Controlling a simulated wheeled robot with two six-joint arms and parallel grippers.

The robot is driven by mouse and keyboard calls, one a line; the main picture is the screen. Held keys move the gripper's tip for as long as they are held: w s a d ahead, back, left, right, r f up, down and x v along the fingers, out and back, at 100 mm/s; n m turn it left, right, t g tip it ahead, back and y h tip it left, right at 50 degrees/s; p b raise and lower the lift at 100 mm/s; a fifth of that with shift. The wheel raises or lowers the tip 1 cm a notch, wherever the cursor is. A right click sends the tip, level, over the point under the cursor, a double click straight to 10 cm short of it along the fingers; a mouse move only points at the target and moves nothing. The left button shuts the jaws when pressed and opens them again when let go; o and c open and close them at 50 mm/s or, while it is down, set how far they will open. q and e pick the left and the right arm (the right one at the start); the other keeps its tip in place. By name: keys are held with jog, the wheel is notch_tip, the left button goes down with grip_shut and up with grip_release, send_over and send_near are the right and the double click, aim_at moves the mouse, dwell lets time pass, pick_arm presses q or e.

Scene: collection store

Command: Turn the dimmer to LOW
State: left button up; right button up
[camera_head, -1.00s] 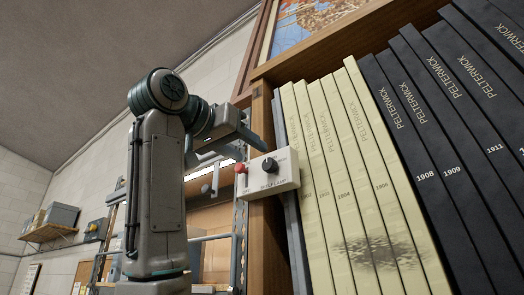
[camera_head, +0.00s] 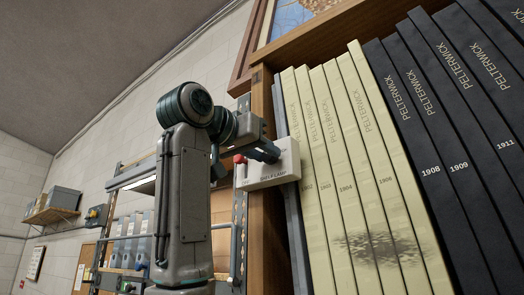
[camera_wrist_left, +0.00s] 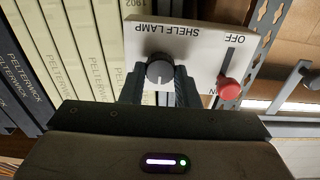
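The dimmer is a dark round knob (camera_wrist_left: 160,69) with a white pointer line, on a white control box (camera_head: 284,160) labelled SHELF LAMP. The box also shows in the left wrist view (camera_wrist_left: 195,45), upside down. There the pointer line points toward the bottom of the picture. My left gripper (camera_wrist_left: 160,80) has one finger on each side of the knob, with the knob between the fingertips. It looks open, but whether the fingers touch the knob is unclear. In the head view my left gripper (camera_head: 266,153) covers the knob. The LOW mark is not readable. My right gripper is not in view.
A red-tipped slide switch (camera_wrist_left: 229,88) sits beside the knob, at the ON end of its slot, close to my left gripper. Cream volumes (camera_head: 345,150) and dark volumes (camera_head: 425,150) stand to the right of the box. A metal upright (camera_wrist_left: 262,45) runs beside it.

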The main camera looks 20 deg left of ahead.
pick_arm(q)
jog(key=shift+f+n+b, duration=0.1)
jog(key=shift+n+b, duration=0.5)
jog(key=n+b, duration=0.2)
jog(key=n, duration=0.2)
jog(key=shift+b, duration=0.4)
jog(key=n+b, duration=0.2)
jog(key=n, duration=0.3)
jog(key=shift+a, duration=0.1)
jog(key=shift+n+b, duration=0.4)
jog(key=shift+n, duration=0.3)
